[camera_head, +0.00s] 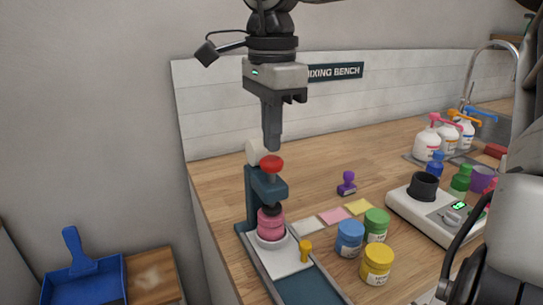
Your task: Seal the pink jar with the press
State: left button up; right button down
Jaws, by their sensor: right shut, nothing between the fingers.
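The pink jar (271,225) stands upright on a pale round seat under the head of the dark teal press (252,200). A dark part meets the jar's top; I cannot tell whether it is a lid or the press's ram. The press has a red knob (271,164) on top. My right gripper (271,146) points down from above, shut and empty, with its fingertips just above the red knob. I cannot tell whether they touch it. My left gripper is not in view.
Blue (350,239), green (377,223) and yellow (377,264) jars stand right of the press. A small yellow object (305,250) is on the tray (283,265). A purple stamp (347,184) stands behind. A white scale (418,212) with a dark cup is farther right.

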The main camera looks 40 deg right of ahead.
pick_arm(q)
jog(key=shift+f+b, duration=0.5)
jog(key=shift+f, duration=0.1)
pick_arm(e)
jog(key=shift+f, duration=0.9)
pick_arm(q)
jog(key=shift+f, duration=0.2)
pick_arm(e)
jog(key=shift+s+f, duration=0.1)
jog(key=shift+f, duration=0.25)
